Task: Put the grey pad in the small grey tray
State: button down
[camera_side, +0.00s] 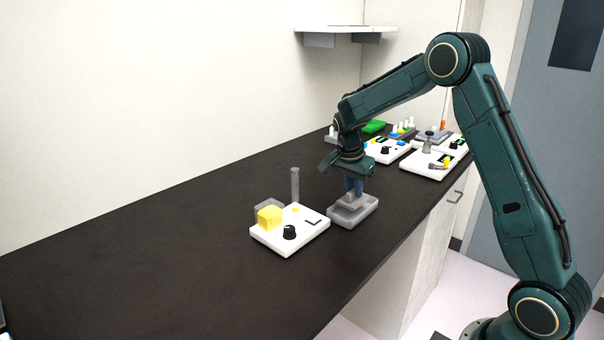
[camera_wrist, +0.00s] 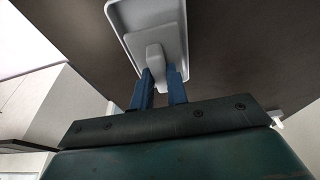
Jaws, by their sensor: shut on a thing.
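The small grey tray (camera_side: 362,215) sits on the dark counter, right of a white device. The grey pad (camera_side: 349,203) is at the tray, within its outline in the wrist view (camera_wrist: 160,38); I cannot tell whether it touches the tray floor. My gripper (camera_side: 353,188) points down over the tray. Its blue fingers, also in the wrist view (camera_wrist: 163,75), are shut on the pad's raised grip. The fingers partly hide the grip and the near part of the pad and tray.
A white device with a yellow block (camera_side: 270,218) and black knob (camera_side: 289,232) stands close to the left of the tray. A grey post (camera_side: 295,184) rises behind it. Several white devices (camera_side: 432,163) stand farther back on the right.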

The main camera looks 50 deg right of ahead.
aim_at(352, 191)
jog(key=shift+f, duration=1.65)
jog(key=shift+f, duration=0.15)
jog(key=c, duration=1.4)
grip_release()
jog(key=v, duration=1.2)
jog(key=shift+r, duration=0.25)
